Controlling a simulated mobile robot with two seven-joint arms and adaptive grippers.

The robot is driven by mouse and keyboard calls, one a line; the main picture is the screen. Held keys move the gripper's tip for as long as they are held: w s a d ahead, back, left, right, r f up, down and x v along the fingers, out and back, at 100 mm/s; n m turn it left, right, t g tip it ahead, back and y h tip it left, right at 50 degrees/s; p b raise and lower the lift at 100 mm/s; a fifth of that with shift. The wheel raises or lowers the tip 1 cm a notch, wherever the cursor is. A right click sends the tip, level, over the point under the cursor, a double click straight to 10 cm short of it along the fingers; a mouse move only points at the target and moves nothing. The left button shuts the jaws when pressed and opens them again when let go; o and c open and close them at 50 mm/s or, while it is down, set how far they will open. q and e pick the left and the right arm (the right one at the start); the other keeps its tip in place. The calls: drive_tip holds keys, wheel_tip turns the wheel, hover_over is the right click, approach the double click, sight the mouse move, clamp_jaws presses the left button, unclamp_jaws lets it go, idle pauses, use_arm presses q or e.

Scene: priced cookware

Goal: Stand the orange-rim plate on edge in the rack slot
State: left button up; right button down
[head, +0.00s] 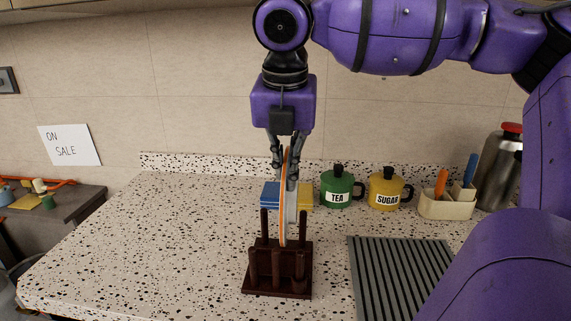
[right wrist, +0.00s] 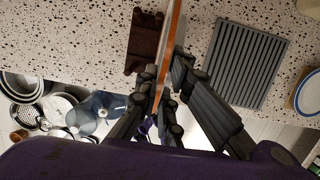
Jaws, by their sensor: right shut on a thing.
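The orange-rim plate (head: 283,210) is upright and nearly edge-on to the head view. My right gripper (head: 284,172) is shut on its upper part, fingers pointing down. The dark red-brown wooden rack (head: 277,287) with upright pegs stands on the counter right below. The plate's lower edge reaches down among the pegs; front pegs hide its bottom, so I cannot tell whether it touches the rack base. In the right wrist view the plate's orange rim (right wrist: 171,50) runs between the fingers, beside the rack (right wrist: 144,42). My left gripper is not in view.
A grey ribbed mat (head: 400,280) lies right of the rack. Behind stand a blue block (head: 270,196), a green TEA canister (head: 338,188), a yellow SUGAR canister (head: 386,190), a utensil holder (head: 446,207) and a flask (head: 499,170). The counter's left is clear.

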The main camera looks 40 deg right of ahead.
sight(286, 198)
drive_tip(key=shift+f, duration=1.2)
drive_tip(key=shift+f, duration=0.1)
idle(0.5)
drive_tip(key=shift+f, duration=1.4)
idle(0.6)
drive_tip(key=shift+f, duration=0.5)
drive_tip(key=shift+f, duration=0.15)
idle(1.2)
